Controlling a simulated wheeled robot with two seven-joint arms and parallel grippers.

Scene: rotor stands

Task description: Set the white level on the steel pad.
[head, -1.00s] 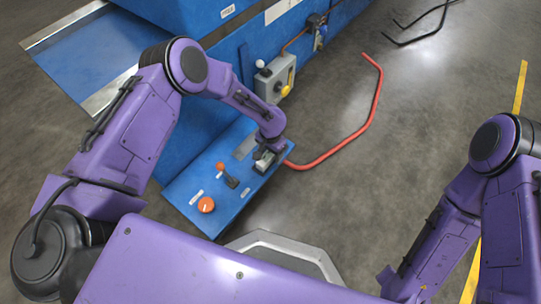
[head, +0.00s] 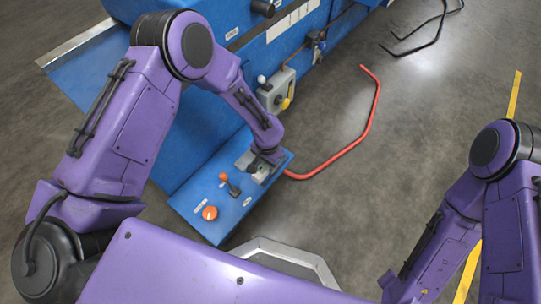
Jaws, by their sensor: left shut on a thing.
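My left gripper (head: 264,163) is low over the far right end of the blue panel. It is shut on a small pale block, the white level (head: 260,174), which is partly hidden by the fingers. The steel pad (head: 243,160) is a grey plate on the panel, just left of the gripper and partly covered by it. I cannot tell whether the level touches the pad. My right arm is at the right edge, with its gripper out of view.
An orange knob (head: 209,213) and an orange-topped lever (head: 225,180) stand on the blue panel (head: 190,203), left of the gripper. A grey box (head: 277,92) with a white-ball lever is behind. A red rail (head: 366,125) curves over the floor at the right.

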